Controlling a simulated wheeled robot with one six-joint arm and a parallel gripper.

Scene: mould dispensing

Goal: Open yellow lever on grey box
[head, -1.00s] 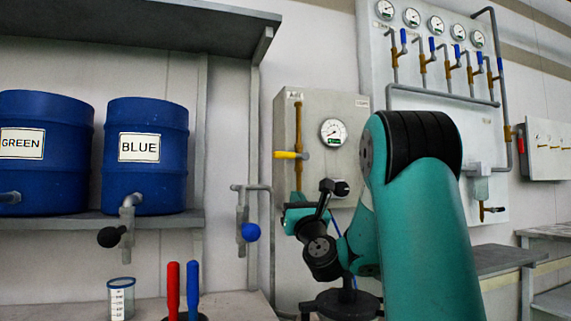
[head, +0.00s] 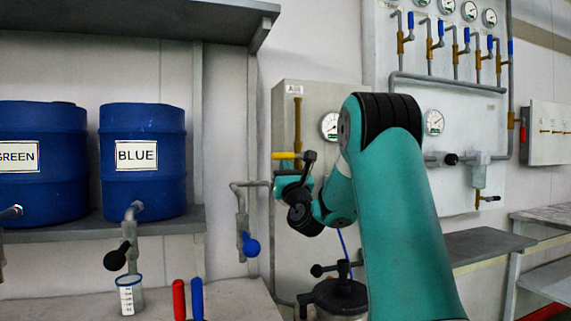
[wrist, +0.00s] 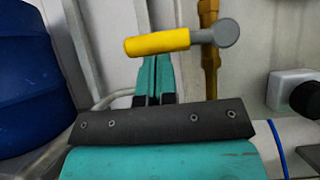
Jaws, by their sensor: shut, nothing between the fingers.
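The yellow lever (head: 284,155) lies horizontal on the brass pipe of the grey box (head: 316,100) and points left. In the wrist view the lever (wrist: 157,43) crosses in front of the box, joined to a grey round hub at its right end. My gripper (wrist: 154,75) shows teal fingers shut together with nothing between them. In that view the fingertips appear just below the lever; whether they touch it I cannot tell. In the head view my gripper (head: 281,178) is small and just under the lever, partly hidden by my wrist.
Blue barrels, one labelled BLUE (head: 143,185), stand on a shelf at left. A tap with a blue knob (head: 250,245) hangs left of the box. A black-lidded pot (head: 340,295) stands below my arm. A gauge panel (head: 450,130) is behind at right.

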